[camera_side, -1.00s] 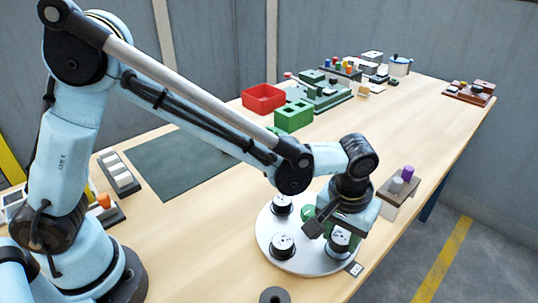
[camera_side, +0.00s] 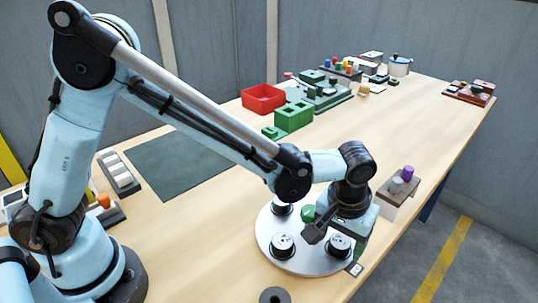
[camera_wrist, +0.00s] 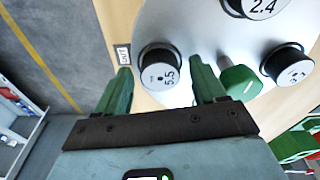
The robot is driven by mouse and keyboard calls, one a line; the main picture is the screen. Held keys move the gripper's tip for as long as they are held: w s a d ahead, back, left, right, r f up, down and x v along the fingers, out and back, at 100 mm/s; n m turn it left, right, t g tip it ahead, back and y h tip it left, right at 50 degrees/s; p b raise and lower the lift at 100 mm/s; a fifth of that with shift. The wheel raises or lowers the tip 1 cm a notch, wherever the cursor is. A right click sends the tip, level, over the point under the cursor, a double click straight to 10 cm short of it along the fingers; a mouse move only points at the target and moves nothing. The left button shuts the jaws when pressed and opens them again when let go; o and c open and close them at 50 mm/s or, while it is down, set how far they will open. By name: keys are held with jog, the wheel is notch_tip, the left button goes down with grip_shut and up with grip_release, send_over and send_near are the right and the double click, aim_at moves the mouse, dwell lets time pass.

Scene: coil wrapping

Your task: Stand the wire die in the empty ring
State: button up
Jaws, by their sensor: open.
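Black wire dies with white numbered tops stand upright on a round white plate (camera_side: 300,262). The die marked 5.5 (camera_wrist: 160,72) is nearest my gripper; in the side view it stands at the plate's right (camera_side: 340,246). A die marked 2.4 (camera_wrist: 262,6) and a third die (camera_wrist: 288,66) also stand on the plate. My gripper (camera_wrist: 160,66) is open, its green fingers either side of the 5.5 die in the wrist view, holding nothing. A dark ring with a hole (camera_side: 272,296) lies on the table in front, partly cut off; I cannot tell whether it is the empty ring.
A green knob (camera_wrist: 240,82) rises from the plate beside one finger. A red bin (camera_side: 263,98) and green blocks (camera_side: 293,116) stand farther back. A dark mat (camera_side: 180,160) is clear.

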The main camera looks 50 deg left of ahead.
aim_at(337, 246)
notch_tip(337, 246, up, 11)
jog(key=s, duration=0.1)
jog(key=s+a+m+t, duration=0.1)
jog(key=s+a+t, duration=0.2)
jog(key=a, duration=0.8)
jog(key=s+a+t, duration=0.2)
jog(key=s+a, duration=0.3)
jog(key=a, duration=0.7)
jog(key=shift+a+m+t, duration=0.2)
jog(key=shift+m+t, duration=0.2)
